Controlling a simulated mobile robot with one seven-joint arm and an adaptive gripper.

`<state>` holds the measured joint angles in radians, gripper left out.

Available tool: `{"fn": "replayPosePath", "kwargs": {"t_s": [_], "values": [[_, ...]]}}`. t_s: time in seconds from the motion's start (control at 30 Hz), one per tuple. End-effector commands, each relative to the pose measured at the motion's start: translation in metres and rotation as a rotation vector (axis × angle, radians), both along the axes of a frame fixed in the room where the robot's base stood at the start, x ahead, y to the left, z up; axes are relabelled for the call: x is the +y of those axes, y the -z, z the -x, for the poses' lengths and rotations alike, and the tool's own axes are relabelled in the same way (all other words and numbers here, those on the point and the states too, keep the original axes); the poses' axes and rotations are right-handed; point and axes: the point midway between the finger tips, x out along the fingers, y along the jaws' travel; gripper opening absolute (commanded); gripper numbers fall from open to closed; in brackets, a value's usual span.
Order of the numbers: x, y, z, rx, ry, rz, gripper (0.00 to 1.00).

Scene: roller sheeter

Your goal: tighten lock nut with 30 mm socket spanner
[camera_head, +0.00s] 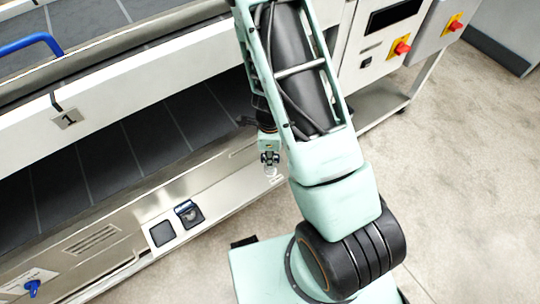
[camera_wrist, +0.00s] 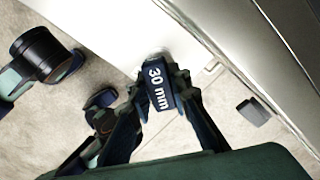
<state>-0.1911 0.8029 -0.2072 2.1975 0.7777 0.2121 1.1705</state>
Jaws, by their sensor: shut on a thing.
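In the wrist view my gripper (camera_wrist: 161,98) is shut on the 30 mm socket spanner (camera_wrist: 157,84), whose dark blue body with white "30 mm" lettering shows between the two fingers. The spanner's far end points towards a white panel of the machine; I cannot tell whether it touches anything. In the head view my gripper (camera_head: 269,158) hangs by the front of the roller sheeter's lower panel, left of my arm, too small to make out the spanner clearly. I cannot make out the lock nut in either view.
A blue handle (camera_head: 32,42) is at upper left, a blue knob (camera_head: 33,287) at lower left. Red switches (camera_head: 402,47) are at upper right. Open floor (camera_head: 470,180) lies to the right.

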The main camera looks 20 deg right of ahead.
Motion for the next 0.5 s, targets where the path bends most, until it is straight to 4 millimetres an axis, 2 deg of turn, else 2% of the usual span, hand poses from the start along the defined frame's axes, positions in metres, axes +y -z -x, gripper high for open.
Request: {"fn": "replayPosePath", "kwargs": {"t_s": [0.27,0.5], "values": [[-0.0003,-0.0015,-0.0006,-0.001,0.019,0.0,0.0],[-0.0001,-0.0028,-0.0001,0.0,0.22,0.0,0.0]]}}
